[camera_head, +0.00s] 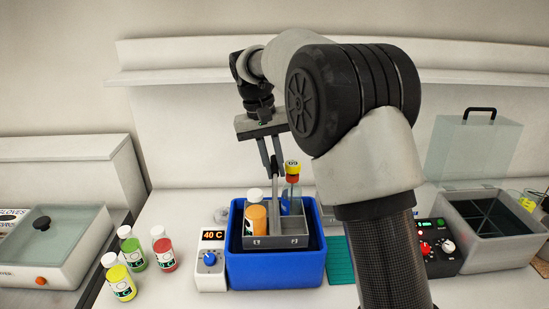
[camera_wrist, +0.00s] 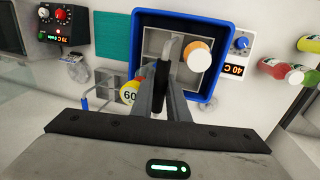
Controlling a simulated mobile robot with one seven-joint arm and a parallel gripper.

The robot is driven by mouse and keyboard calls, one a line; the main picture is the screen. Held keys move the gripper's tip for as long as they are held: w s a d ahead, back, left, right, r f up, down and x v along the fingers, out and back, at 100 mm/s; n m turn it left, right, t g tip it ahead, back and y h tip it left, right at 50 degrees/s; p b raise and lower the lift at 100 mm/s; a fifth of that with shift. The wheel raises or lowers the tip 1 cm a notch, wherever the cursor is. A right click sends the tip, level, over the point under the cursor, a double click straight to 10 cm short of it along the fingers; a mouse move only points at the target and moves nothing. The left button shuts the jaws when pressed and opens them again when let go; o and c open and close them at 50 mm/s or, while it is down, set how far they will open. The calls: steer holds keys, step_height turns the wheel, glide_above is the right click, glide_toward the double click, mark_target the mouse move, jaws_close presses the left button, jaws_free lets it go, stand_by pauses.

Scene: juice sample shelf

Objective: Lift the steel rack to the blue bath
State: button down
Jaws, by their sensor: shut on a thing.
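The steel rack (camera_head: 275,242) is inside the blue bath (camera_head: 275,270), with an orange bottle (camera_head: 255,218) in its left part. My gripper (camera_head: 274,170) is above it, pointing down and shut on the rack's upright handle. In the wrist view, my gripper (camera_wrist: 162,78) closes on the handle, and the rack (camera_wrist: 155,42) lies within the rim of the blue bath (camera_wrist: 205,97). The orange bottle's white cap (camera_wrist: 198,55) shows there too. I cannot tell whether the rack touches the bath's floor.
A control box (camera_head: 211,262) reading 40 C adjoins the bath. Yellow (camera_head: 120,281), green (camera_head: 133,252) and red (camera_head: 163,252) bottles stand left. A yellow-topped item marked 60 (camera_head: 292,168) is close beside my gripper. A grey bath (camera_head: 490,258) with controls stands right.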

steer(key=shift+a+f+b+x, duration=0.1)
steer(key=shift+a+b+x, duration=0.25)
steer(key=shift+b+x, duration=1.05)
steer(key=shift+a+f+b+x, duration=0.1)
steer(key=shift+a+b+x, duration=0.25)
steer(key=shift+b+x, duration=1.05)
steer(key=shift+a+b+x, duration=0.3)
steer(key=shift+b+x, duration=0.4)
steer(key=shift+x, duration=1.4)
steer(key=shift+f, duration=0.25)
